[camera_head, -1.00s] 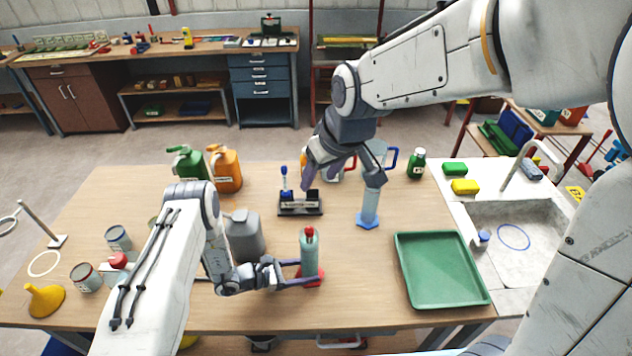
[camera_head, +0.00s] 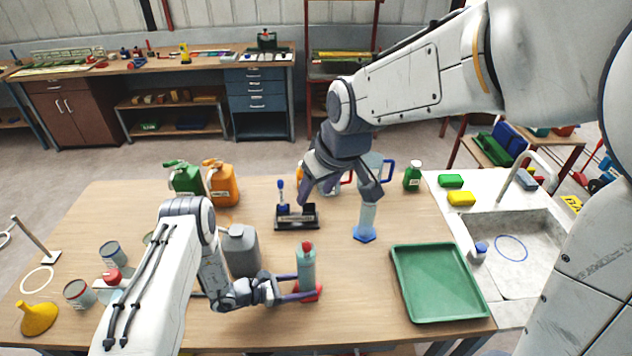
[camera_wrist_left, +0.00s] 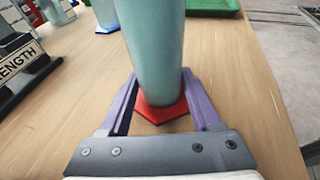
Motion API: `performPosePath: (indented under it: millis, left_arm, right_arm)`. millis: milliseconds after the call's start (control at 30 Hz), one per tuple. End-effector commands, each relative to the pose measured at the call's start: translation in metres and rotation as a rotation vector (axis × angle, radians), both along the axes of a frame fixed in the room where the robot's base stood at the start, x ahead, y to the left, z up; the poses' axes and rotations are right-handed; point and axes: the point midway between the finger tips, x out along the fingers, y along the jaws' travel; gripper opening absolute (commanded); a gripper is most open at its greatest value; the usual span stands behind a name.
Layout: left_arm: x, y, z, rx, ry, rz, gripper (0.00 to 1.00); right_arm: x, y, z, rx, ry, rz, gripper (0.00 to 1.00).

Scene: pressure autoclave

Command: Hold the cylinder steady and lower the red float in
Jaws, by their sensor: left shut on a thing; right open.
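My left gripper (camera_head: 288,291) is shut on a pale blue-green cylinder (camera_head: 306,270) with a red base. The cylinder stands upright on the table, and the left wrist view shows it (camera_wrist_left: 154,50) between the two fingers, low down near the base. A red float (camera_head: 307,246) shows at the cylinder's top; how deep it sits I cannot tell. My right gripper (camera_head: 341,196) is open, above the table between a black labelled stand (camera_head: 297,218) and a clear cylinder with a blue base (camera_head: 366,222). A blue float (camera_head: 282,190) stands in the stand's left part.
A green tray (camera_head: 440,283) lies right of the held cylinder, with a sink (camera_head: 512,240) beyond. A grey jug (camera_head: 241,250) stands close behind my left gripper. Orange (camera_head: 222,184) and green (camera_head: 185,178) cans stand at the back left. Table between cylinder and tray is clear.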

Motion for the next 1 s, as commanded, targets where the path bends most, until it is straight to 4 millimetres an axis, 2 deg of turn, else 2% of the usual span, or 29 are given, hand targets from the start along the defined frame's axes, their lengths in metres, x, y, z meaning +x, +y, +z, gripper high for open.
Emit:
performPosePath:
  millis: [67, 100, 167, 200, 567, 667, 1000]
  left_arm:
    - [0.000, 0.000, 0.001, -0.002, -0.002, 0.000, 0.33]
    - [0.000, 0.000, 0.001, -0.002, -0.002, 0.000, 0.68]
    - [0.000, 0.000, 0.001, -0.001, -0.001, 0.000, 0.91]
    - [0.000, 0.000, 0.001, -0.001, -0.001, 0.000, 0.99]
    - [-0.001, 0.005, 0.002, 0.000, -0.001, 0.002, 0.99]
    - [-0.003, 0.018, 0.006, 0.000, 0.000, 0.005, 0.99]
    - [-0.024, 0.082, 0.027, 0.000, -0.002, 0.006, 0.99]
  right_arm:
    - [0.000, 0.000, 0.000, 0.000, 0.000, 0.000, 0.58]
    - [0.000, 0.000, 0.000, 0.000, 0.000, 0.000, 0.58]
    - [0.000, 0.000, 0.000, 0.000, 0.000, 0.000, 0.58]
    - [0.000, 0.000, 0.000, 0.000, 0.000, 0.000, 0.58]
    - [0.000, 0.000, 0.000, 0.000, 0.000, 0.000, 0.58]
    - [0.000, 0.000, 0.000, 0.000, 0.000, 0.000, 0.58]
    - [0.000, 0.000, 0.000, 0.000, 0.000, 0.000, 0.58]
